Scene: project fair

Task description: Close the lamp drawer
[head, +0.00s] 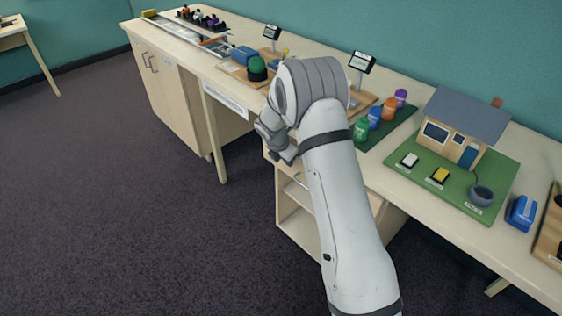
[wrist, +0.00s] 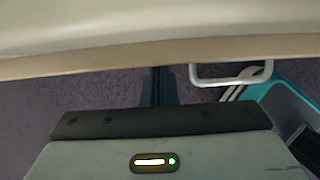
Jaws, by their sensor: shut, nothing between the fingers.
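A pale wooden drawer unit (head: 297,215) stands under the bench in the head view, with open shelf space low down. A light handle (head: 300,181) shows on its upper part, and my arm hides much of the unit. Which front is the lamp drawer, and how far out it stands, I cannot tell. My gripper (head: 288,157) is shut and empty, pointing down in front of the bench beside the unit's upper part. In the wrist view its dark fingers (wrist: 157,86) are together near a pale edge (wrist: 90,62), with a white handle (wrist: 232,80) to their right.
The bench top (head: 402,180) carries a model house (head: 463,130) on a green board, several coloured pots and two small signs. A blue object (head: 521,212) sits at the right. A teal item (wrist: 290,108) shows in the wrist view. The floor (head: 120,210) at left is clear.

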